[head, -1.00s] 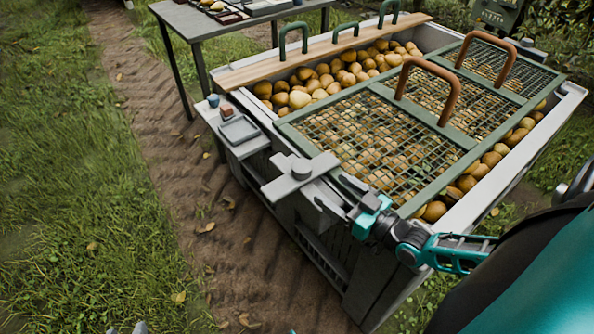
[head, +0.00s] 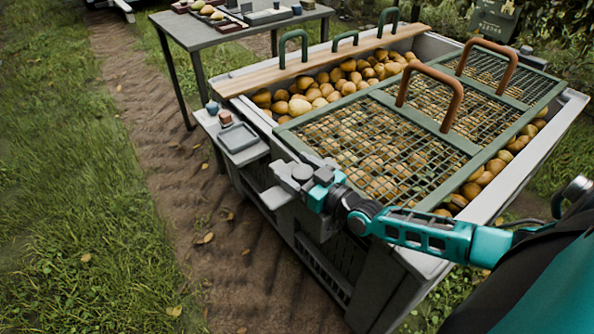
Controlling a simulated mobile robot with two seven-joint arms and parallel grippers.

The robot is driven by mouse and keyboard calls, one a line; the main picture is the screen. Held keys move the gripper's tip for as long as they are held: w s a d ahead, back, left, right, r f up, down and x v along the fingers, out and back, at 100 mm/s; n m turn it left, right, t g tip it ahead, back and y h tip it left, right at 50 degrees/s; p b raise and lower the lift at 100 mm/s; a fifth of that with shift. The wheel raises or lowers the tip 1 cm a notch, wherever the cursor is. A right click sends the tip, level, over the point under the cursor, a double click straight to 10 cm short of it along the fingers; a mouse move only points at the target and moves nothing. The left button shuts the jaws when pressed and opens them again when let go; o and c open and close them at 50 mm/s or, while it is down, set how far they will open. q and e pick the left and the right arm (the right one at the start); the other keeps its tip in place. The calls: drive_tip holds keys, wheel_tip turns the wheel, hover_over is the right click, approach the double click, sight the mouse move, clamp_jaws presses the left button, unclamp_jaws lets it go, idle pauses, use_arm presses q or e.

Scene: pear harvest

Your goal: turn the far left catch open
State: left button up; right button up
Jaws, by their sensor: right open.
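The grey catch (head: 302,172), with a round hub, stands at the left side of the pear bin (head: 425,262). My right gripper (head: 297,183) is at the catch, with its jaws open close around or beside the hub. I cannot tell whether the fingers touch it. The gripper and wrist hide part of the catch, so its exact angle is unclear. My left gripper is not in view.
Mesh lids with brown handles (head: 430,90) cover many of the pears. A wooden board (head: 320,60) with green handles lies across the far end. A small tray (head: 238,137) sits on a side shelf. A table (head: 210,25) stands behind; grass and a dirt path lie left.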

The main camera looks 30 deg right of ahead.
drive_tip(key=shift+c, duration=0.7)
drive_tip(key=c, duration=1.3)
